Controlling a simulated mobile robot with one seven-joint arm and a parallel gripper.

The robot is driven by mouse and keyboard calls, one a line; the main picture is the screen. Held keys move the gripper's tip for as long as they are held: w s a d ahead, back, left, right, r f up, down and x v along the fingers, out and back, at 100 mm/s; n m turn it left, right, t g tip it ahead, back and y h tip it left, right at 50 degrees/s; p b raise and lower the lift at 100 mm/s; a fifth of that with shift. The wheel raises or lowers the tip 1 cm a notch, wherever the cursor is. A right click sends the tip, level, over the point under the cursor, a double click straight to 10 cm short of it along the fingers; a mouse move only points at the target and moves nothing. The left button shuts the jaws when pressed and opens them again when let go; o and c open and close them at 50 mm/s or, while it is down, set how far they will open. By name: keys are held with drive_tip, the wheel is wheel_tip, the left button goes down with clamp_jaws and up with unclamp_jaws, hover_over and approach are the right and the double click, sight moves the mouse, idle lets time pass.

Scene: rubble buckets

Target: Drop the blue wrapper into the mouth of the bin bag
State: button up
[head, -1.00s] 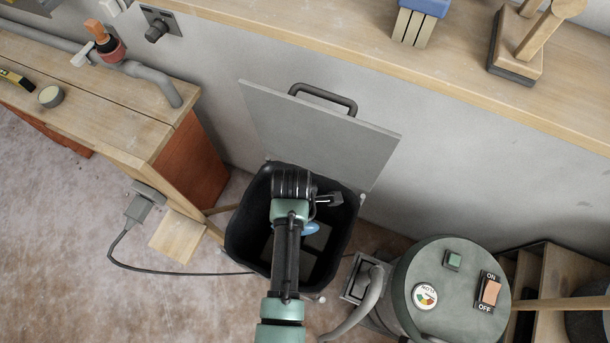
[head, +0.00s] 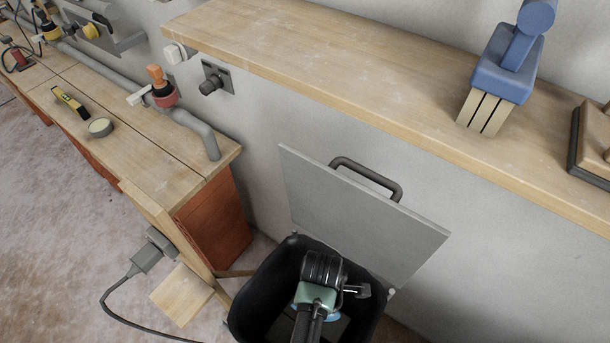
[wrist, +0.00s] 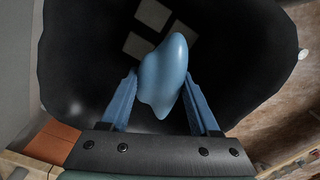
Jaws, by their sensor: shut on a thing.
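The blue wrapper (wrist: 166,72) is a smooth, crumpled lump in the wrist view. My gripper (wrist: 160,98) is shut on it, with a blue finger on either side. The bin bag (wrist: 75,65) is black, and its open mouth fills most of the wrist view behind the wrapper. In the head view the bin bag (head: 262,300) stands at the bottom centre with my wrist above its mouth. My arm hides most of the wrapper and the fingers there.
A grey lid (head: 360,215) stands open behind the bag, against the wall. Grey flat pieces (wrist: 153,14) lie inside the bag. A wooden bench (head: 150,150) is on the left and a shelf (head: 380,95) runs above. A cable (head: 125,310) lies on the floor.

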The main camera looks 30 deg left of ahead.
drive_tip(key=o, duration=1.4)
wheel_tip(320, 180, up, 13)
drive_tip(key=p, duration=0.1)
